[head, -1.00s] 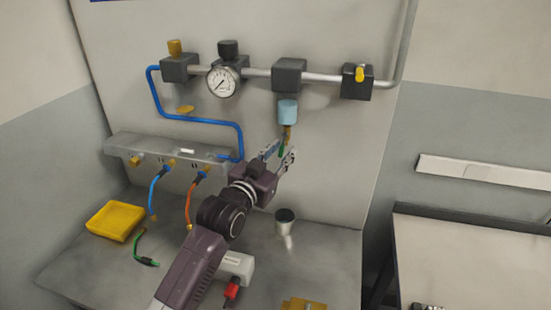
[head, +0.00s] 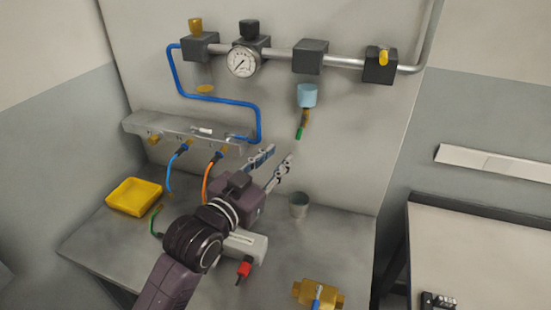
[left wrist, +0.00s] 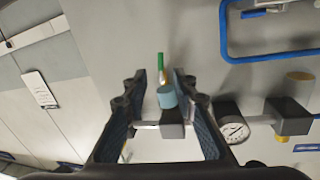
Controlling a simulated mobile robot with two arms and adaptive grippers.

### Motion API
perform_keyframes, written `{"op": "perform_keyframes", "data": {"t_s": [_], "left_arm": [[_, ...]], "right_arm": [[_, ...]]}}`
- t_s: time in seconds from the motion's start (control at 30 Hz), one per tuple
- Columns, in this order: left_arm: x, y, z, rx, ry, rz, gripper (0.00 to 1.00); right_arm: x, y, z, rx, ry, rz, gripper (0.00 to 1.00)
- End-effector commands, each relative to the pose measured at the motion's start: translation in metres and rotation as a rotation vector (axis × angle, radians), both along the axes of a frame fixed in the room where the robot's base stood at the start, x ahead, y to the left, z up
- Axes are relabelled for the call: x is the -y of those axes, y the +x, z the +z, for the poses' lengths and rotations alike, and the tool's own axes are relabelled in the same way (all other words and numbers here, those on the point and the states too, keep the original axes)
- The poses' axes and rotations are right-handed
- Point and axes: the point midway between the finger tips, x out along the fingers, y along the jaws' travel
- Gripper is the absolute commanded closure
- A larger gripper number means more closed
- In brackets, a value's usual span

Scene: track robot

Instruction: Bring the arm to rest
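My left gripper (head: 272,166) is in the middle of the head view, above the bench and in front of the panel. Its two fingers are spread apart with nothing between them. In the left wrist view the open fingers (left wrist: 170,105) frame the light blue cylinder, which stands beyond them. In the head view the light blue cylinder (head: 307,95) hangs under a dark block on the pipe, with a brass and green piece (head: 301,127) below it, apart from the gripper. My right gripper is in neither view.
A metal cup (head: 299,205) stands on the bench (head: 335,245) just below the fingers. A yellow tray (head: 134,197), a white and grey tool (head: 245,246) and a brass fitting (head: 318,294) lie around the arm. A manifold (head: 180,131) with blue and orange hoses is at the left.

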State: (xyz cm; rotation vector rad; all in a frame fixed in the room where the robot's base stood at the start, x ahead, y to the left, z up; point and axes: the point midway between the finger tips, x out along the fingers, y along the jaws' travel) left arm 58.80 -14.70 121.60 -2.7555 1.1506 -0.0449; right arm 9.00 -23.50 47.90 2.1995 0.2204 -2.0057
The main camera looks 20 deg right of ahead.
Motion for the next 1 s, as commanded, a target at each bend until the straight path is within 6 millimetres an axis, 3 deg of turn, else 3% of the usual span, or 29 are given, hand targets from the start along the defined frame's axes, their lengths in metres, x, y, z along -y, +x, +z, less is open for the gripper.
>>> {"op": "perform_keyframes", "data": {"t_s": [0.27, 0.37, 0.43, 0.57, 0.67, 0.8, 0.9, 1.0], "left_arm": [[-0.001, 0.000, -0.002, -0.004, 0.001, 0.003, 0.74], [-0.012, -0.002, -0.016, -0.043, 0.010, 0.023, 0.74], [-0.028, -0.006, -0.040, -0.105, 0.024, 0.056, 0.74], [-0.081, -0.028, -0.107, -0.285, 0.080, 0.155, 0.74], [-0.129, -0.056, -0.160, -0.442, 0.134, 0.245, 0.74], [-0.195, -0.110, -0.224, -0.651, 0.220, 0.364, 0.74], [-0.238, -0.154, -0.257, -0.784, 0.281, 0.441, 0.74], [-0.270, -0.192, -0.279, -0.888, 0.332, 0.501, 0.74]], "right_arm": [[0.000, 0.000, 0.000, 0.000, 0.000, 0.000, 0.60], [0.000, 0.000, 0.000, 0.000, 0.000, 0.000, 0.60], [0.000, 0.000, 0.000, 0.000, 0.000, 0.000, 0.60], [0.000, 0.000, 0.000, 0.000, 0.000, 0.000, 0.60], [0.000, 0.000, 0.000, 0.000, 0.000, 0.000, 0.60], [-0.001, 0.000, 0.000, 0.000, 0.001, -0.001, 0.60], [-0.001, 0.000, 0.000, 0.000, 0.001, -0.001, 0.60], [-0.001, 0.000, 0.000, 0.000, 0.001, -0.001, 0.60]]}}
